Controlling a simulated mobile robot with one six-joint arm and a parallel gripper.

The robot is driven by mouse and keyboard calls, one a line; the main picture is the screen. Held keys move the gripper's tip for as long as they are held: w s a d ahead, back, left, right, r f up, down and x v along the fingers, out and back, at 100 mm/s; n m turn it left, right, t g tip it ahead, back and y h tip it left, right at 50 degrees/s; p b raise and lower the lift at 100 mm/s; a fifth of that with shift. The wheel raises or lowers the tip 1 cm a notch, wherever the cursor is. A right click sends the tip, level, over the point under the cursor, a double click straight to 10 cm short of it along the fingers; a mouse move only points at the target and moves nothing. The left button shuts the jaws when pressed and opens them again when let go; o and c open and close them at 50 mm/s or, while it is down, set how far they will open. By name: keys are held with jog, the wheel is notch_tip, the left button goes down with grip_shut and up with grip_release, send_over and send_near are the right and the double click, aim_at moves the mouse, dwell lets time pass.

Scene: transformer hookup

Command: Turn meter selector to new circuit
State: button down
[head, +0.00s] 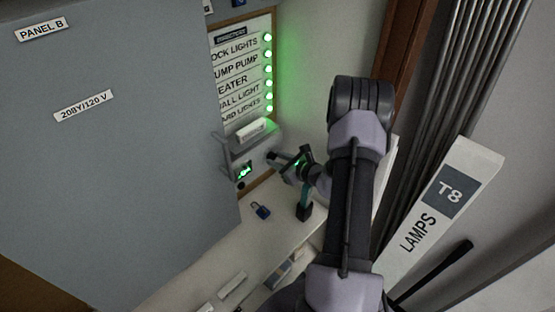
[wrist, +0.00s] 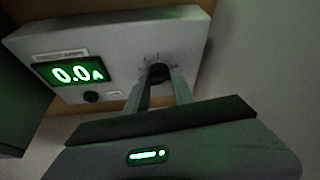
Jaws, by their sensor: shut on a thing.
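The meter (wrist: 120,40) is a grey box with a lit green display (wrist: 70,73) reading 0.0 A. It also shows in the head view (head: 257,162), below the lit circuit list. My gripper (wrist: 158,80) is shut on the dark round selector knob (wrist: 157,71) on the meter's right part, one finger on either side. Small marks sit around the knob, too blurred to read. The fingers partly hide the knob, so its pointing direction cannot be told. A smaller black knob (wrist: 91,97) sits under the display, apart from the fingers. In the head view my gripper (head: 277,158) reaches the meter from the right.
A list of circuit labels with several lit green lamps (head: 268,69) hangs above the meter. Panel B's large grey door (head: 120,130) stands left. A blue padlock (head: 262,211) lies on the white shelf (head: 190,275) below. A LAMPS T8 box (head: 445,205) leans at right.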

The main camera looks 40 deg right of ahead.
jog(key=c, duration=1.1)
grip_release()
jog(key=shift+s, duration=0.1)
jog(key=p+v, duration=0.2)
jog(key=v, duration=1.5)
jog(key=shift+r, duration=0.1)
jog(key=shift+s, duration=0.1)
